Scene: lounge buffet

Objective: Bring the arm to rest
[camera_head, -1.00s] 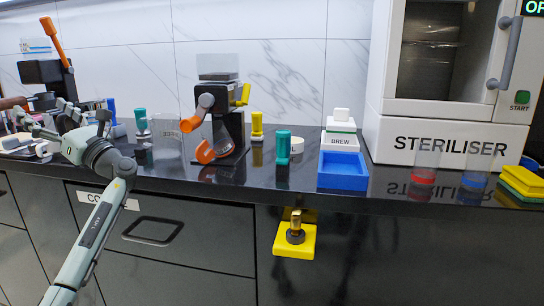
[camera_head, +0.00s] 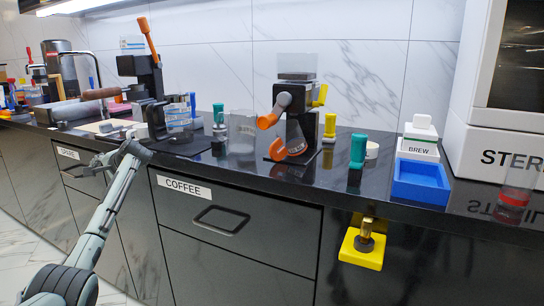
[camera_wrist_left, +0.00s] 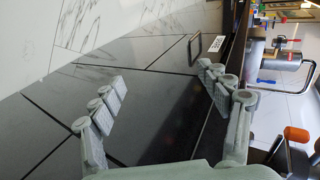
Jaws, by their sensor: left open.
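My left arm comes in from the lower left of the head view. Its gripper (camera_head: 98,164) is at the cabinet fronts, just below the counter edge and near the drawer with a small label at the left. The left wrist view shows the same gripper (camera_wrist_left: 162,88) with its two jointed fingers spread wide and nothing between them. Dark cabinet panels and a drawer handle (camera_wrist_left: 194,46) lie beyond the fingers. My right gripper is not in view.
The black counter (camera_head: 225,170) carries a coffee grinder (camera_head: 297,115), a teal-handled tool (camera_head: 357,150), a blue tray (camera_head: 420,182) and a steriliser (camera_head: 497,145). A yellow bracket (camera_head: 362,248) sticks out below the edge. The COFFEE drawer (camera_head: 250,240) is shut. Floor (camera_head: 45,265) shows lower left.

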